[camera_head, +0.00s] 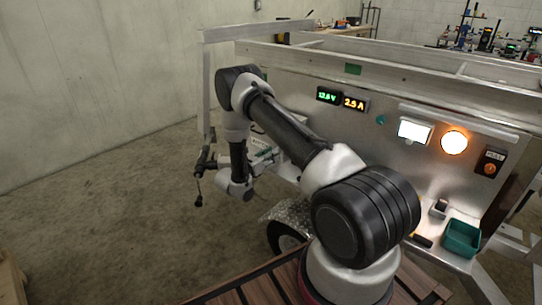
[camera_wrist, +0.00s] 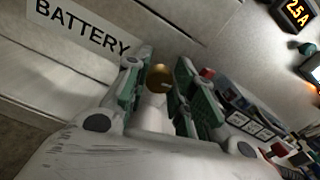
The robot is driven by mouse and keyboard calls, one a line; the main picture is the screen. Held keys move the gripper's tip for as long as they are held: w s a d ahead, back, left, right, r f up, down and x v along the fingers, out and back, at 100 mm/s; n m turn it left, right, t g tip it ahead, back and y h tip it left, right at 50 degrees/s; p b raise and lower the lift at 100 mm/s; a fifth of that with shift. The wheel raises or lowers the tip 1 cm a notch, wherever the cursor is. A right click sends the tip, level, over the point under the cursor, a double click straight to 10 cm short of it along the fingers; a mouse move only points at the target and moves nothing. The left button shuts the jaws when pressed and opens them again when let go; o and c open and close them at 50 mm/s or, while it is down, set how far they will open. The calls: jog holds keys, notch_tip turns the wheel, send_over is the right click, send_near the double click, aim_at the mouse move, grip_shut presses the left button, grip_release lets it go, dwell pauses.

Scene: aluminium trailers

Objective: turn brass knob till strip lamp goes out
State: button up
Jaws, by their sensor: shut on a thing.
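The small brass knob (camera_wrist: 159,79) shows in the wrist view between the green-padded fingers of my gripper (camera_wrist: 160,68), which is shut on it. A pale shaft or neck lies below the knob. In the head view the knob is hidden behind my arm, and my gripper is mostly hidden against the left end of the trailer panel. On the panel in the head view, a square white lamp (camera_head: 414,131) and a round orange-white lamp (camera_head: 454,143) glow. A long pale strip (camera_head: 458,122) runs above them; I cannot tell whether it is lit.
A BATTERY label (camera_wrist: 83,28) is left of my gripper. A device with a red cap (camera_wrist: 207,73) stands close on the right. The panel has a green voltage display (camera_head: 327,96) and an amber current display (camera_head: 354,103). A green bin (camera_head: 461,238) sits low right.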

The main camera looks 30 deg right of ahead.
jog(key=shift+m, duration=1.6)
jog(key=o, duration=1)
jog(key=shift+o, duration=0.2)
jog(key=v, duration=1.2)
